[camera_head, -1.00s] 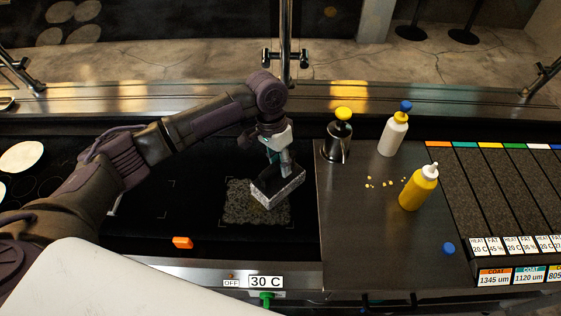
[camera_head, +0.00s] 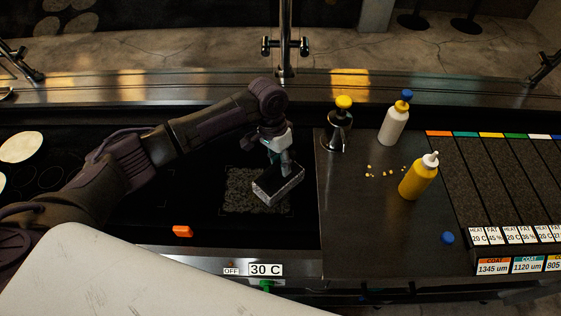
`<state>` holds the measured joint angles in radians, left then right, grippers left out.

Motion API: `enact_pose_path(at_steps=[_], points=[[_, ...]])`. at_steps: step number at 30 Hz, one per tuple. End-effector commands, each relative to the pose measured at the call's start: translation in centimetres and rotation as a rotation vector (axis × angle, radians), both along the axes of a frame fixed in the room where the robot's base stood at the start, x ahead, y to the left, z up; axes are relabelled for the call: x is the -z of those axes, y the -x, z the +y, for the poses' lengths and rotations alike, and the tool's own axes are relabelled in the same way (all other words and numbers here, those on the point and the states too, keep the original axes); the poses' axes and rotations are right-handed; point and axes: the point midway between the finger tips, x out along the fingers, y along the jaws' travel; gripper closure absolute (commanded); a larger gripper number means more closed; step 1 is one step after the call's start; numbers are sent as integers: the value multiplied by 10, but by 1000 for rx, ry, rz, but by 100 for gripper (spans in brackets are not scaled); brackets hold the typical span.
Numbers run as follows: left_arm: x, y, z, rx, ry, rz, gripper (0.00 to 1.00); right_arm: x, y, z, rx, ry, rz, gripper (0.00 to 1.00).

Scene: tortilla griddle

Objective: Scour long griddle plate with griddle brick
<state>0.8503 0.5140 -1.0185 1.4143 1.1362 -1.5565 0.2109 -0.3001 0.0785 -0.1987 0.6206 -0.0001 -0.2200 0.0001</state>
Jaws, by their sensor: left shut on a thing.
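The long griddle plate (camera_head: 130,222) is the black surface in the left half of the head view. A rough grey-brown patch (camera_head: 243,186) lies on it near its right end. My left gripper (camera_head: 283,168) is shut on the griddle brick (camera_head: 281,188), a grey block with a dark top. The brick sits over the right part of the patch and looks in contact with the plate, though its underside is hidden. My right gripper is not in view.
A steel counter (camera_head: 358,235) to the right holds a yellow bottle (camera_head: 416,180), a white bottle (camera_head: 393,125), a yellow-topped container (camera_head: 338,128), a blue cap (camera_head: 447,238) and yellow crumbs. An orange block (camera_head: 182,231) lies near the plate's front edge.

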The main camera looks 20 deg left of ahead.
Motion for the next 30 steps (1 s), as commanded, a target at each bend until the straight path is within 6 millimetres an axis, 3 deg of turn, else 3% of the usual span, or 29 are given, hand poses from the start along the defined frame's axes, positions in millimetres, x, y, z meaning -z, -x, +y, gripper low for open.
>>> enact_pose_path(at_steps=[26, 27, 28, 30], points=[[11, 0, 0, -1, 1, 0, 100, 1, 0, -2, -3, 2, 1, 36], [10, 0, 0, 0, 1, 0, 66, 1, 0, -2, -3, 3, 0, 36], [11, 0, 0, 0, 1, 0, 61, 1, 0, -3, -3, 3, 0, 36], [11, 0, 0, 0, 1, 0, 60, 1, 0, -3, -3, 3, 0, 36]])
